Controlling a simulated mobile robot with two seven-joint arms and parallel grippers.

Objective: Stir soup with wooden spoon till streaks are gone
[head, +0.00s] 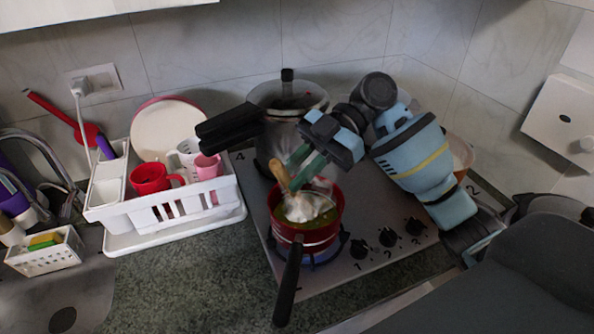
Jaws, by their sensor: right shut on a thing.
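A small red pot (303,236) with a black handle sits on the front burner. The soup (305,208) in it is yellow-green with white streaks and patches across it. My right gripper (296,171) reaches in from the right, just above the pot. It is shut on the wooden spoon (279,174), whose tan end shows at the left of the fingers. The lower part of the spoon is hard to make out against the white streaks and the fingers. I cannot tell how deep it sits in the soup. My left gripper is not in view.
A large metal pot (285,97) with a long black handle stands behind the red pot. A white dish rack (180,208) with cups and a plate stands to the left. Stove knobs (387,237) lie at the right. The counter (190,285) in front left is clear.

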